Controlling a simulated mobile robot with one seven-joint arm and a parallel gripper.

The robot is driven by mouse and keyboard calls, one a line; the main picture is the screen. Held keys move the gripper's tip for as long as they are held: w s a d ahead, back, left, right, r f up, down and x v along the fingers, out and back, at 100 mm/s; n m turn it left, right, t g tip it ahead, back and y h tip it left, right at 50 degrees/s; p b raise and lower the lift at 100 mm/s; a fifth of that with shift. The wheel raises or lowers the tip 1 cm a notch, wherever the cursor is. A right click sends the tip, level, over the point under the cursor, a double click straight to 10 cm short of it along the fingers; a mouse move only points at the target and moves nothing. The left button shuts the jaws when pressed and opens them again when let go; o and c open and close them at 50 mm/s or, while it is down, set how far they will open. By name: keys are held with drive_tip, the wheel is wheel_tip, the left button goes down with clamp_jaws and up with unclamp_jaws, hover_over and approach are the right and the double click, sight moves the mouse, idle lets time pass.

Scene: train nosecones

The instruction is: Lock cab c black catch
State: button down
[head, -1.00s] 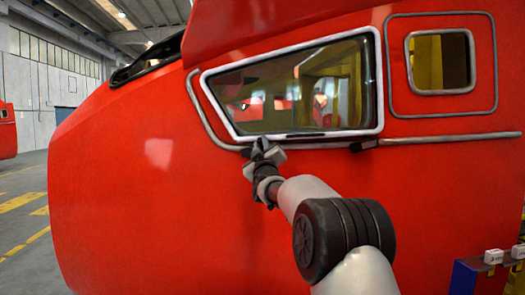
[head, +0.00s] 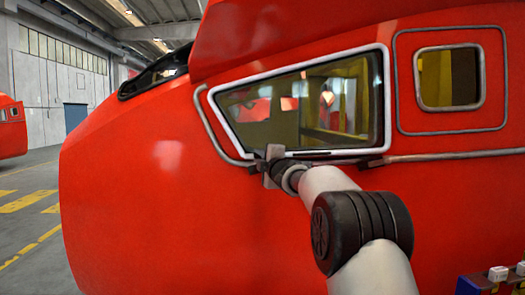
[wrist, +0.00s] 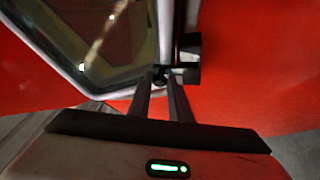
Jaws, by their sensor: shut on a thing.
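The red cab (head: 150,190) fills most of the head view, with a silver-framed window (head: 300,110) in its side. My gripper (head: 271,160) is at the lower left part of the window's bottom frame. In the wrist view, my gripper's two fingers (wrist: 165,80) converge on a small black catch (wrist: 161,75) beside the window frame. The jaws are shut on it, and the fingertips hide part of it. The catch's exact position, turned or not, cannot be told. In the head view my gripper and wrist cover the catch.
A second dark fitting (head: 371,162) sits under the window's lower right corner, where a grey rail (head: 450,156) runs right. A dark block (wrist: 188,50) stands beside the catch. A smaller square window (head: 449,78) is at upper right. Open hall floor (head: 30,215) lies left.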

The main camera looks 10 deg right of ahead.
drive_tip(key=shift+a+r+n+p, duration=0.15)
drive_tip(key=shift+a+n+p, duration=0.05)
drive_tip(key=shift+n+p, duration=0.25)
drive_tip(key=shift+a+g, duration=0.1)
drive_tip(key=shift+g, duration=0.3)
drive_tip(key=c, duration=1.6)
unclamp_jaws()
drive_tip(key=shift+w, duration=0.1)
drive_tip(key=shift+s+f+b, duration=0.25)
drive_tip(key=shift+s+b, duration=0.15)
drive_tip(key=shift+s, duration=0.05)
drive_tip(key=b+v, duration=0.5)
drive_tip(key=v, duration=1.1)
drive_tip(key=shift+s, duration=0.25)
drive_tip(key=shift+d+r, duration=0.1)
drive_tip(key=shift+d, duration=0.1)
